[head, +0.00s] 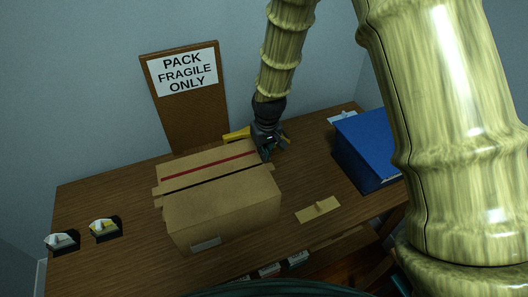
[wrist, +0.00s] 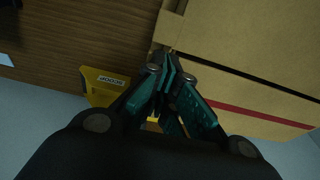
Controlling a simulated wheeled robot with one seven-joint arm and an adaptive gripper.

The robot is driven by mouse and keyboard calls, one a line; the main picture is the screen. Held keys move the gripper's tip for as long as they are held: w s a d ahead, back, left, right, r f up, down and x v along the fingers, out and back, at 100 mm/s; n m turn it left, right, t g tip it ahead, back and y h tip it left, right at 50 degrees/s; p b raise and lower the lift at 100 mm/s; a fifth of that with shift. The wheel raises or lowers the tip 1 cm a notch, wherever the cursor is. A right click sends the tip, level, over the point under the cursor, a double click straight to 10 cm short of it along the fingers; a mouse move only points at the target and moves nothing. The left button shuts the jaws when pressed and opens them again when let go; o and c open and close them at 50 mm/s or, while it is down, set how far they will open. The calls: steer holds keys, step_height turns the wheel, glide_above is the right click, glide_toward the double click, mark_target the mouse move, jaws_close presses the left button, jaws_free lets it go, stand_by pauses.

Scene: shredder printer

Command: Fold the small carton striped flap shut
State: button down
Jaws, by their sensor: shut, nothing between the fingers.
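The carton (head: 222,212) is a brown cardboard box in the middle of the wooden table. Its far top flap with a red stripe (head: 208,166) lies roughly level, and a dark gap runs between it and the near top panel. In the wrist view the red-striped flap (wrist: 240,108) fills the right side, with the dark gap beside it. My gripper (head: 265,154) is at the carton's right end, close to the striped flap's edge. It is shut and empty, and its fingertips (wrist: 167,56) appear beside the cardboard edge. I cannot tell whether they touch it.
A yellow scoop (wrist: 104,82) lies behind my gripper. A blue box (head: 366,148) stands at right. A flat tan piece (head: 318,209) lies front right of the carton. A sign board (head: 186,100) stands behind. Two small holders (head: 106,228) sit at left.

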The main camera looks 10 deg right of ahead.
steer(key=shift+w+a+r, duration=0.1)
steer(key=shift+w+r, duration=0.05)
steer(key=shift+w, duration=0.3)
step_height(320, 180, up, 4)
steer(key=p, duration=0.3)
steer(key=shift+r, duration=0.15)
steer(key=shift+s+r, duration=0.1)
steer(key=shift+s, duration=0.15)
steer(key=s+d+r+b, duration=0.1)
steer(key=s+r+b, duration=0.2)
steer(key=s+r, duration=0.3)
steer(key=w+r+g, duration=0.2)
steer(key=w+r, duration=0.1)
steer(key=w, duration=0.5)
steer(key=f+p, duration=0.1)
steer(key=f, duration=0.3)
steer(key=f+p, duration=0.2)
steer(key=f, duration=0.3)
steer(key=f+p, duration=0.2)
steer(key=f, duration=0.2)
steer(key=shift+s+a+f, duration=0.2)
steer(key=shift+s+f, duration=0.1)
steer(key=shift+f, duration=0.35)
